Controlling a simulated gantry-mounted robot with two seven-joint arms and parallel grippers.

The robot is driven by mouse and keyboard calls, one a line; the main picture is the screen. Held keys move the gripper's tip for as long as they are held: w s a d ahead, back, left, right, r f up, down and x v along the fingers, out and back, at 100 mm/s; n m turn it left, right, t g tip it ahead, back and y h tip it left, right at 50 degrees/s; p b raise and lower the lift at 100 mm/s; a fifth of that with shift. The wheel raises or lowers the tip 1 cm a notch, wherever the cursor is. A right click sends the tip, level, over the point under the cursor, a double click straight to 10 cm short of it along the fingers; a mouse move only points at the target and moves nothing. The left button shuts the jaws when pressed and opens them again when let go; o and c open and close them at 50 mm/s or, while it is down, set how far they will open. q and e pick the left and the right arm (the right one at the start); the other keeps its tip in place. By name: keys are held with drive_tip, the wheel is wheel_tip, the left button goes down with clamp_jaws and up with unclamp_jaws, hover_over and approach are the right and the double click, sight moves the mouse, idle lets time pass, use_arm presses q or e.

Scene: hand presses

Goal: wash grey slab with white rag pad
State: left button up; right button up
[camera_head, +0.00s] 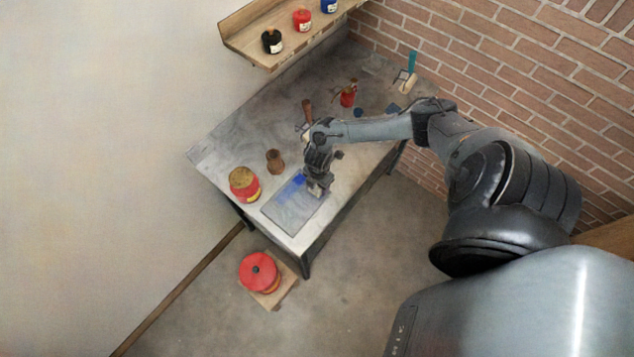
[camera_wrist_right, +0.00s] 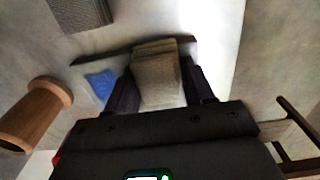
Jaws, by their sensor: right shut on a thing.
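The grey slab (camera_head: 287,212) lies flat on the near end of the table, with a blue patch (camera_head: 299,181) on its far part. The blue patch also shows in the right wrist view (camera_wrist_right: 102,84), left of the pad. My right gripper (camera_head: 318,188) is over the slab's right side, by the blue patch. It is shut on the pale rag pad (camera_wrist_right: 156,78), which sits between its two dark fingers in the wrist view. Whether the pad touches the slab is hard to tell. My left gripper is not in view.
A red can with a tan top (camera_head: 244,184) and a brown wooden cylinder (camera_head: 274,161) stand left of the slab. Small tools and a red can (camera_head: 348,96) are farther back on the table (camera_head: 235,135). A shelf (camera_head: 262,52) holds several small containers. A red pot (camera_head: 259,271) stands below.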

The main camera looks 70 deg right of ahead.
drive_tip(key=shift+s+d, duration=0.15)
drive_tip(key=shift+d, duration=0.25)
drive_tip(key=r+p, duration=0.2)
drive_tip(key=r, duration=0.1)
drive_tip(key=shift+s+d, duration=0.15)
drive_tip(key=shift+d, duration=0.2)
drive_tip(key=shift+a+r+p, duration=0.3)
drive_tip(key=shift+r+p, duration=0.2)
drive_tip(key=shift+p, duration=0.15)
drive_tip(key=shift+r+p, duration=0.4)
drive_tip(key=shift+p, duration=0.05)
wheel_tip(320, 180, up, 4)
drive_tip(key=p, duration=0.3)
drive_tip(key=shift+f, duration=0.25)
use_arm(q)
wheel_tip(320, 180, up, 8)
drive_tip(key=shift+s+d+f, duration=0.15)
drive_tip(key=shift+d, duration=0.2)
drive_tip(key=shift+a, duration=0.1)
